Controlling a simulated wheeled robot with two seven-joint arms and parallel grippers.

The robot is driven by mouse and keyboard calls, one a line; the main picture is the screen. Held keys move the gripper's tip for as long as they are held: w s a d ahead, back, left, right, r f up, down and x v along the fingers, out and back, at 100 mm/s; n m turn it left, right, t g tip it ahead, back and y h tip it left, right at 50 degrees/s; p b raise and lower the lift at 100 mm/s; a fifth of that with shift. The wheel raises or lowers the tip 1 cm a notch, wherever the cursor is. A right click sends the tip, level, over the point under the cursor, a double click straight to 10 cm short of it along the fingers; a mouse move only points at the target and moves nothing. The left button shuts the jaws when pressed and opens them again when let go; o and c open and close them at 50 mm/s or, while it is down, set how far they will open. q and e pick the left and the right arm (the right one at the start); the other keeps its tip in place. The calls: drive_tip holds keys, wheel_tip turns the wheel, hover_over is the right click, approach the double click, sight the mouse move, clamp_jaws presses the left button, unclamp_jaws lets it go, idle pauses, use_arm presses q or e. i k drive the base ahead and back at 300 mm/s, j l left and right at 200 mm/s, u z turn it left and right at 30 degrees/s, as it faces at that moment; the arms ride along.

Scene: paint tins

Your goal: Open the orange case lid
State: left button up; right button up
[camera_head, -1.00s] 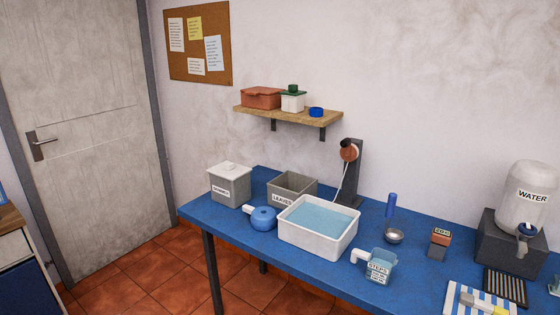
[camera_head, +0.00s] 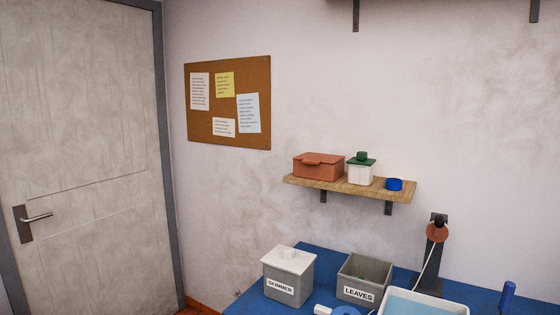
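The orange case (camera_head: 318,168) is a small box of orange-brown colour with its lid (camera_head: 318,159) shut. It sits at the left end of a wooden wall shelf (camera_head: 350,189) in the head view. A small tab shows at the lid's front edge. Neither of my grippers is in view, and nothing touches the case.
A white jar with a green lid (camera_head: 361,170) and a blue round item (camera_head: 394,184) share the shelf. Below, the blue table (camera_head: 315,256) holds a skimmer bin (camera_head: 288,275), a leaves bin (camera_head: 363,281) and a water basin (camera_head: 425,304). A corkboard (camera_head: 228,105) hangs left, beside a door.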

sight(310, 159)
drive_tip(key=i+j, duration=0.65)
drive_tip(key=j, duration=0.2)
